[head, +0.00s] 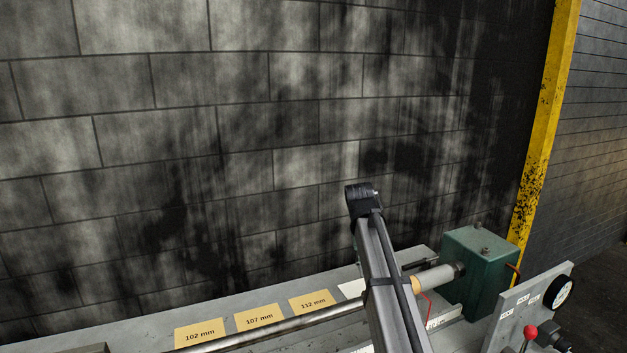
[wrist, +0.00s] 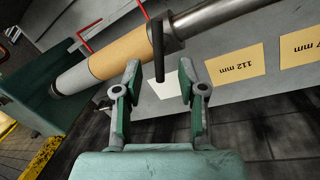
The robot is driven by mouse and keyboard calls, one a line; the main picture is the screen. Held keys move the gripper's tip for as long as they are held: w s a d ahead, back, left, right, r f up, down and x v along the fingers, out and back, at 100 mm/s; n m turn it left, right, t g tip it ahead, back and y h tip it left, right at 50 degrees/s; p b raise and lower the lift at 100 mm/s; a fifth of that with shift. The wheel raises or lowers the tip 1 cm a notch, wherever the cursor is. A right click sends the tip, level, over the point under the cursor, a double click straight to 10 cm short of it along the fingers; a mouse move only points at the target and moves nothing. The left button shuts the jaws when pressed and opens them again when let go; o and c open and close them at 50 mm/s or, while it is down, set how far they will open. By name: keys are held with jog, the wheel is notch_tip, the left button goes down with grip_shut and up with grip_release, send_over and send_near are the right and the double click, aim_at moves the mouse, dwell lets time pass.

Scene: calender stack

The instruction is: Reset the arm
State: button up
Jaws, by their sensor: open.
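My gripper (wrist: 158,77) is open in the wrist view, its two green-and-grey fingers spread apart with nothing held between them. Beyond and partly between the fingertips is a dark rod (wrist: 158,50), close to a steel shaft with a tan sleeve (wrist: 115,58). I cannot tell how far the rod is from the fingers. In the head view my arm rises across the grey bench (head: 130,329), in front of the shaft (head: 290,326). My fingers cannot be made out there.
Yellow labels marked 102 mm (head: 200,332), 107 mm (head: 260,317) and 112 mm (head: 314,302) lie on the bench. A green housing (head: 480,270) stands at the shaft's right end. A panel with a gauge (head: 558,291) and red-knobbed lever (head: 530,334) is at front right. A block wall stands behind.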

jog(key=f, duration=0.3)
jog(key=shift+s+d+f, duration=0.1)
jog(key=shift+d+f, duration=0.1)
jog(key=shift+d, duration=0.15)
jog(key=shift+f+n, duration=0.2)
jog(key=shift+n, duration=0.1)
jog(key=n, duration=0.2)
jog(key=shift+n+t, duration=0.3)
jog(key=shift+n, duration=0.1)
jog(key=n, duration=0.4)
jog(key=shift+r+t+b, duration=0.1)
jog(key=shift+t+b, duration=0.25)
jog(key=shift+t, duration=0.05)
